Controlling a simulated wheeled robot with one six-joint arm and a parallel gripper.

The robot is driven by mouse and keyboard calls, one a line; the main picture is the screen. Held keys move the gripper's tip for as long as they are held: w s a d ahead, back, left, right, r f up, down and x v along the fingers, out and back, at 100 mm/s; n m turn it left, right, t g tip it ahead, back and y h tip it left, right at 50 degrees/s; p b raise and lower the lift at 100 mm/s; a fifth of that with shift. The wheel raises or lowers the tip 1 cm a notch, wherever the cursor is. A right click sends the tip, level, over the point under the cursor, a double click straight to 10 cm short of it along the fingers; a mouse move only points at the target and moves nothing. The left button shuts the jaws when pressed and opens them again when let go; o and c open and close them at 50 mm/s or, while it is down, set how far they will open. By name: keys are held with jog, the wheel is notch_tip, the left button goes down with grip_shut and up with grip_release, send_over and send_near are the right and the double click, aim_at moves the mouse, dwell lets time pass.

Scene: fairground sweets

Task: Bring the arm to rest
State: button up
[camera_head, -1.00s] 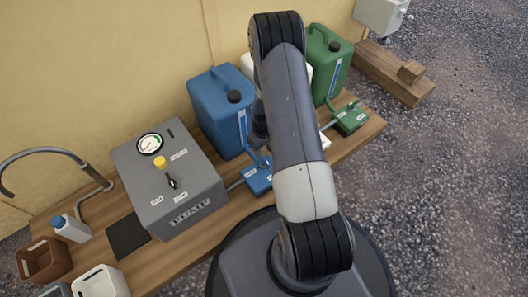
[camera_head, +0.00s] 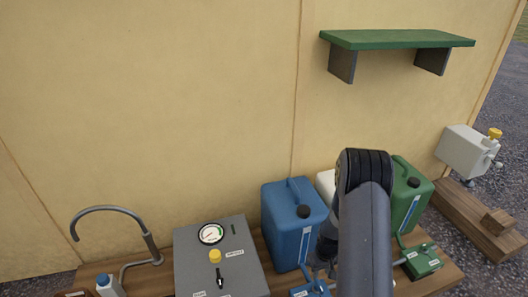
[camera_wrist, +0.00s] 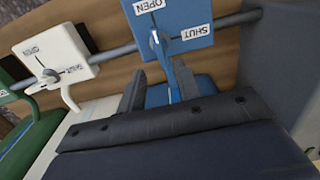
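My arm reaches over the bench between the blue canister (camera_head: 292,222) and the green canister (camera_head: 409,194). In the wrist view, the two fingers of my gripper (camera_wrist: 160,88) stand apart, with blue surface visible between them. No object is clearly held. The blue valve box (camera_wrist: 182,24), marked OPEN and SHUT, lies just beyond the fingertips. I cannot tell whether a finger touches anything. In the head view my gripper is mostly hidden behind the arm.
A grey control box (camera_head: 215,262) with a gauge stands left of the blue canister, and a curved tap (camera_head: 110,208) further left. A white valve box (camera_wrist: 55,60) sits left in the wrist view. A green shelf (camera_head: 398,39) hangs on the wall above.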

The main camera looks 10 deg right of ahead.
aim_at(319, 283)
notch_tip(319, 283, down, 8)
jog(key=shift+r+b, duration=0.15)
jog(key=shift+b, duration=1.05)
